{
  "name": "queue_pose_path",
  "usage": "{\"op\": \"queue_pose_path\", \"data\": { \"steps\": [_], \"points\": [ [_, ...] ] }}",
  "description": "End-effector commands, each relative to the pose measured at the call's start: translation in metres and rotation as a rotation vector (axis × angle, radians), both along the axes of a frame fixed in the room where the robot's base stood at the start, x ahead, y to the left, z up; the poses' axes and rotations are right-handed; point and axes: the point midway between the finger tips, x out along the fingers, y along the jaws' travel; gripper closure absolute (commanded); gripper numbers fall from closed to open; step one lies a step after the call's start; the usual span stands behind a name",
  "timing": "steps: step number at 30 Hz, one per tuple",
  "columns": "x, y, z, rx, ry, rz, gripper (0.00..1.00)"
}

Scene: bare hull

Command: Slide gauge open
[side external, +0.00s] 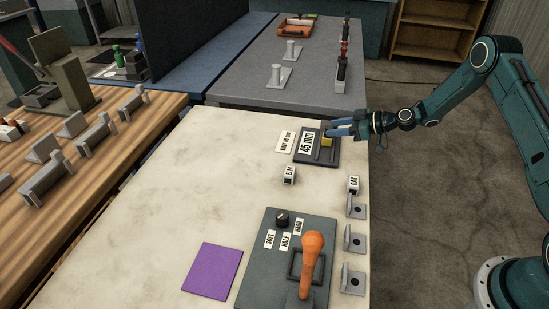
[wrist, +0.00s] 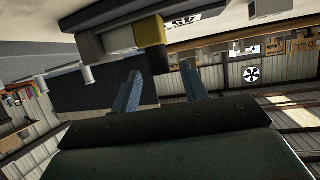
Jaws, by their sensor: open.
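The gauge (side external: 318,160) is a dark flat block at the far right of the pale table, with a white label (side external: 307,144) that seems to read 45 mm. A yellow slide piece (side external: 327,141) sits on its right part. In the wrist view the yellow piece (wrist: 152,32) is at the top centre, its end near the gap between my fingertips. My gripper (side external: 330,130) reaches in from the right, with two blue fingers at the yellow piece. The fingers (wrist: 162,68) are apart in the wrist view. I cannot tell whether either touches the piece.
A white card (side external: 284,141) with small print lies left of the gauge. Small ELM (side external: 289,175) and OAK (side external: 353,184) blocks and several grey brackets (side external: 355,242) stand nearer. A panel with an orange lever (side external: 312,255) and a purple square (side external: 213,270) are at the front.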

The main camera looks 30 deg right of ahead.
Motion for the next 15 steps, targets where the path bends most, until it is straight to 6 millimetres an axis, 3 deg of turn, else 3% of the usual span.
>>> {"op": "queue_pose_path", "data": {
  "steps": [6, 15],
  "points": [
    [0.017, 0.012, -0.009, 0.0, -0.001, 0.0, 0.56],
    [0.023, 0.017, -0.012, 0.0, 0.0, -0.001, 0.56]
  ]
}}
